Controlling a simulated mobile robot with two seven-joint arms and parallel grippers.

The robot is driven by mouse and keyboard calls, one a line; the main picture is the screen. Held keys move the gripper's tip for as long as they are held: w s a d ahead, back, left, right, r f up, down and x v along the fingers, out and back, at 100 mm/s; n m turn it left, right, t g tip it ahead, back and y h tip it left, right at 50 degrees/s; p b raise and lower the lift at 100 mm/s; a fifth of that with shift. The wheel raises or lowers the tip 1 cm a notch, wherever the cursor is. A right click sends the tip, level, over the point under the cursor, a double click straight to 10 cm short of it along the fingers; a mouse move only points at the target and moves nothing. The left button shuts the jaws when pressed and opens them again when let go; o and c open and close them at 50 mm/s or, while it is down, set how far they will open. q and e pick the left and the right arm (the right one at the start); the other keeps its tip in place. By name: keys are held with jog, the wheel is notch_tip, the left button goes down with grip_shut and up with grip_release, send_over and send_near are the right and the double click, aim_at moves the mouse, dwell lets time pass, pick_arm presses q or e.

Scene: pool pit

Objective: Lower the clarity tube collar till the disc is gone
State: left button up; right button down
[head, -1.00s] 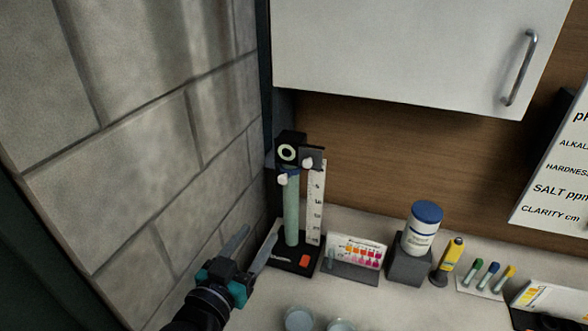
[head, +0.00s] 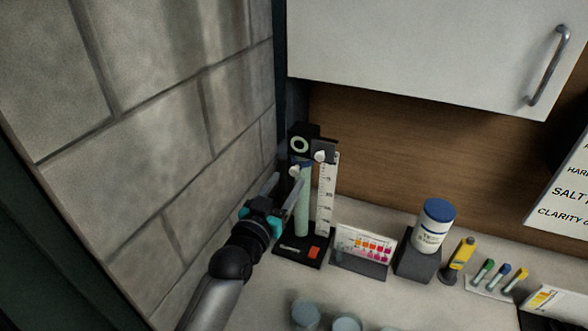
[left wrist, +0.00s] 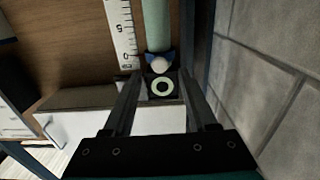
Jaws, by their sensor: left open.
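The pale green clarity tube (head: 303,208) stands upright on a black base (head: 297,250), beside a white scale (head: 326,198). A blue collar with a pale round knob (head: 294,171) sits near the tube's top; it shows upside down in the left wrist view (left wrist: 160,63). Above it is a black head with a pale ring (head: 300,145), also in the left wrist view (left wrist: 162,87). I cannot tell a disc inside the tube. The knob lies between the finger lines in the wrist view.
A block wall (head: 160,130) is close on the left. A dark slider with a pale knob (head: 319,156) is on the scale's top. A white cabinet (head: 420,50) hangs above.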

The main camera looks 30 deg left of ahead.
aim_at(293, 172)
pick_arm(q)
jog(key=shift+w+a, duration=0.15)
jog(key=shift+w, duration=2.5)
jog(key=shift+c, duration=0.4)
grip_shut()
